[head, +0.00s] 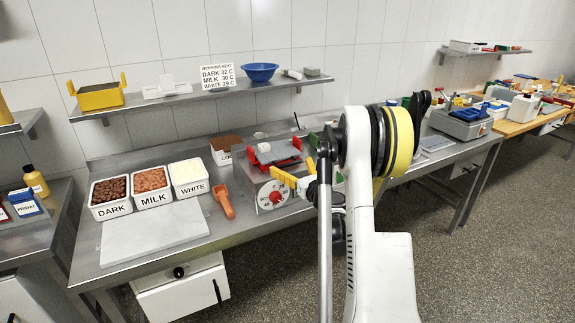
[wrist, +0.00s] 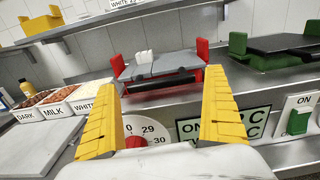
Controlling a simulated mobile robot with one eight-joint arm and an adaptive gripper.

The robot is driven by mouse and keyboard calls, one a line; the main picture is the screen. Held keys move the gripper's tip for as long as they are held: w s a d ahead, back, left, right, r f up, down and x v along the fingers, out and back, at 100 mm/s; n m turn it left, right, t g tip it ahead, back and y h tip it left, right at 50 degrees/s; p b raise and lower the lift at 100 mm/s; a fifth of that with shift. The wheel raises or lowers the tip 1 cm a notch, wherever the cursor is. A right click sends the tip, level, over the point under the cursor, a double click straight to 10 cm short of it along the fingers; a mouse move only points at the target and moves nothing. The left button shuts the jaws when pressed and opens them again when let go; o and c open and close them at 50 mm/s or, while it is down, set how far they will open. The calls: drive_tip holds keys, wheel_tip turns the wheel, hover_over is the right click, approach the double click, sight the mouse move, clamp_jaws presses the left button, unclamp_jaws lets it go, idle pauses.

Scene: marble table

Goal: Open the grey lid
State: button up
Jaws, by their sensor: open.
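The grey lid (wrist: 150,67) lies flat between red side brackets (wrist: 202,52) on a steel machine, with a dark bar along its near edge. In the head view the lid (head: 280,152) sits on the machine behind the temperature dial (head: 271,195). A small white block (wrist: 145,56) rests on or just behind the lid; I cannot tell which. My gripper (wrist: 164,82) is open, its yellow fingers spread either side of the dark bar in the wrist view. It shows at the machine's front right in the head view (head: 292,183), apparently empty. Contact with the lid cannot be told.
A second, dark lid (wrist: 284,44) with green brackets is to the right, beside a green switch (wrist: 299,121). Tubs marked DARK (head: 110,196), MILK (head: 151,186) and WHITE (head: 189,177) stand left, with an orange scoop (head: 224,201). A shelf (head: 200,96) runs above.

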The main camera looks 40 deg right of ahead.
drive_tip(key=shift+x, duration=1.25)
